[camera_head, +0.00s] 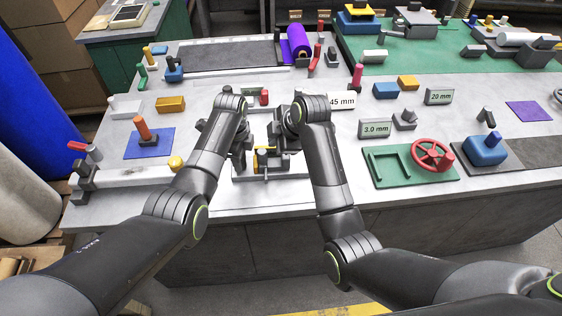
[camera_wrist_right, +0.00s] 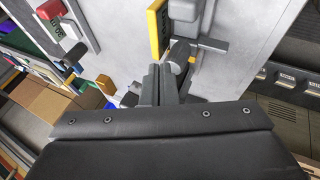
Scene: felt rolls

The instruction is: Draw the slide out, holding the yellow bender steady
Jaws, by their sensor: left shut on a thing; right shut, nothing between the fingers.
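The yellow bender (camera_head: 264,151) sits on a pale plate at the table's front edge, partly hidden by my arms. Its yellow plate (camera_wrist_right: 157,30) stands beside a grey round-ended part (camera_wrist_right: 179,54) in the right wrist view. I cannot tell whether that part is the slide. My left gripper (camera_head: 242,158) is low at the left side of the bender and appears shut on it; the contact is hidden. My right gripper (camera_head: 281,132) is at its far right side, shut and empty. Its fingertips (camera_wrist_right: 160,72) are close to the grey part; touching is unclear.
A "45 mm" sign (camera_head: 341,101) stands right of my right arm. A green plate with a red wheel (camera_head: 432,154) lies further right. A blue mat with an orange-handled tool (camera_head: 143,130) is to the left. Bare table shows between the bender and the green plate.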

